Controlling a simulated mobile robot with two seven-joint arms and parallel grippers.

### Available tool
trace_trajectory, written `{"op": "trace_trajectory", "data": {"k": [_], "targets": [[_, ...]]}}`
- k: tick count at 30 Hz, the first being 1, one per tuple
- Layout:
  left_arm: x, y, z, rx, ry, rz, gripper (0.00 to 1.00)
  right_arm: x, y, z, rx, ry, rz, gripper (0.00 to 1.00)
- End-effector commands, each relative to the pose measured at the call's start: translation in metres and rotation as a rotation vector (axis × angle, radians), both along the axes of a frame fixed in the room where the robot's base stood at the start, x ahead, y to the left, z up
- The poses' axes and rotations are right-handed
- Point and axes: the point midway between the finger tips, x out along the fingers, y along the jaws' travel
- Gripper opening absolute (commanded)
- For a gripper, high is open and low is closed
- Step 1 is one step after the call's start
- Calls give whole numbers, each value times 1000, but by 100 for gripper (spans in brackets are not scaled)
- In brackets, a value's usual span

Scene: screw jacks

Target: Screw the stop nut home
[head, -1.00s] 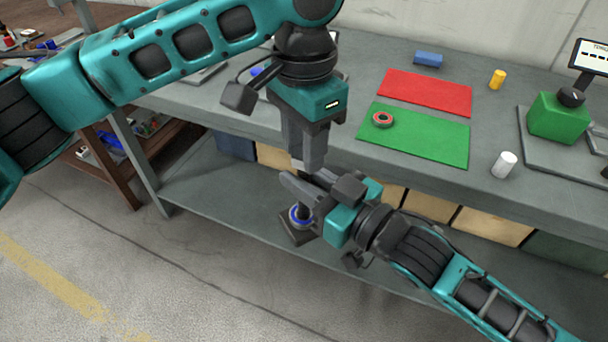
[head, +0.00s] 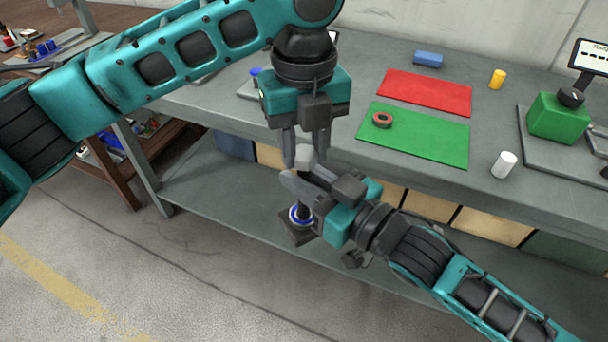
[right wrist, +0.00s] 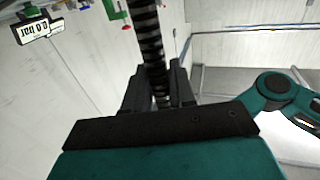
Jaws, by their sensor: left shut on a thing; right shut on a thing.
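The screw jack shows in the head view as a dark square base with a blue ring (head: 300,216), in front of the bench and below my grippers. Its dark threaded screw (right wrist: 151,45) runs between the fingers of my right gripper in the right wrist view. My right gripper (head: 305,181) is shut on this screw. My left gripper (head: 306,160) points down just above the right one, its fingers closed in at the screw's end. The stop nut is hidden between the left fingers, so its seating cannot be seen.
The grey bench behind holds a green mat (head: 430,144) with a red ring (head: 382,120), a red mat (head: 428,92), a blue block (head: 428,59), a yellow cylinder (head: 497,79), a white cylinder (head: 504,164) and a green box (head: 557,118). Its front edge lies close behind my grippers.

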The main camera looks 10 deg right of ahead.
Motion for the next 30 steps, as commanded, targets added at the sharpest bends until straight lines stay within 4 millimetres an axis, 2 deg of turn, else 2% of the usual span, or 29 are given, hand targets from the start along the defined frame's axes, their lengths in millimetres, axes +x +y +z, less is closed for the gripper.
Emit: {"op": "trace_trajectory", "data": {"k": [1, 12, 14, 18, 19, 27, 30], "targets": [[3, 1, 1, 0, -7, -83, 0, -2, 2, 5, 8, -11, 7, 0], [3, 1, 1, 1, -6, -753, 0, -2, 2, 5, 8, -11, 7, 0], [3, 1, 1, 1, -6, -828, 0, -2, 2, 5, 8, -11, 7, 0], [3, 1, 1, 1, -6, -815, 0, -2, 2, 5, 8, -11, 7, 0], [3, 1, 1, 1, -6, -815, 38, -2, 2, 5, 8, -10, 7, 0], [1, 1, 0, -1, -2, -816, 63, -1, 1, 5, 8, -11, 5, 0], [1, 1, 0, -1, -1, -817, 65, -1, 1, 5, 8, -11, 4, 0]]}}
